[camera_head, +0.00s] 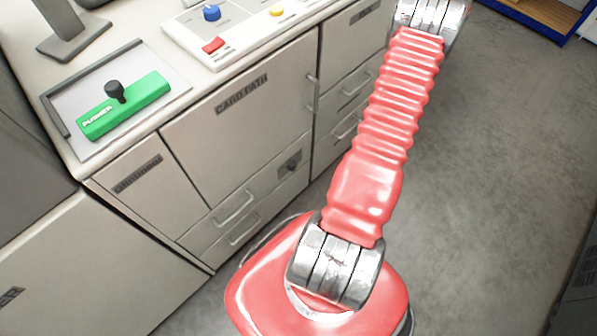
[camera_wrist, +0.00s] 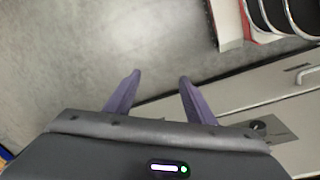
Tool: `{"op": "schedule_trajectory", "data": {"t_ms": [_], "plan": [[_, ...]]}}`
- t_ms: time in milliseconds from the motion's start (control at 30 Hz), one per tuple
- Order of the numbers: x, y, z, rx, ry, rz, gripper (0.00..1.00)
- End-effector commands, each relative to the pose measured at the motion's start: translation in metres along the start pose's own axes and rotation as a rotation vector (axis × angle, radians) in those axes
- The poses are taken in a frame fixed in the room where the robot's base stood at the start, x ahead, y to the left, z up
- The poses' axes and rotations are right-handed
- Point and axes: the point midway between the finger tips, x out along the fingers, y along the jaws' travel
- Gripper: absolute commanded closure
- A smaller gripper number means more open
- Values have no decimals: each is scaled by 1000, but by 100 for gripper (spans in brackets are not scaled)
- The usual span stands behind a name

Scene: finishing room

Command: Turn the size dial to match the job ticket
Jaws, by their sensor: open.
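A small dark knob on a grey plate (camera_head: 290,161) is on the front of the cream cabinet, right of the drawer handles. A similar dark knob (camera_wrist: 258,127) shows in the wrist view, right of my gripper. I cannot tell whether it is the size dial, and no marks on it can be read. I cannot make out a job ticket in either view. My gripper (camera_wrist: 160,77) is open and empty, with two purple fingers apart over the grey floor, clear of the knob. The gripper is outside the head view.
The cabinet has a panel marked CARD PATH (camera_head: 241,95) and drawer handles (camera_head: 234,207). On its top are a green POWER bar (camera_head: 140,102) with a black knob and a panel with blue (camera_head: 211,12), red and yellow buttons. Open floor (camera_head: 480,180) lies to the right.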

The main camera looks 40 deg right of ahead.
Motion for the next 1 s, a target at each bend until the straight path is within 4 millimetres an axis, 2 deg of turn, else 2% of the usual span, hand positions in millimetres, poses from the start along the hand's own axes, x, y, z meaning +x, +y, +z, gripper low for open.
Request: {"op": "schedule_trajectory", "data": {"t_ms": [33,100,267,467,600,800,1000], "plan": [[17,2,7,1,8,-14,50],[38,3,12,-3,30,-31,50],[84,-1,24,-11,92,-81,50],[136,-15,38,-21,189,-151,50],[168,-33,46,-28,275,-210,50],[202,-69,53,-35,426,-310,50],[217,-116,51,-48,629,-434,50]]}}
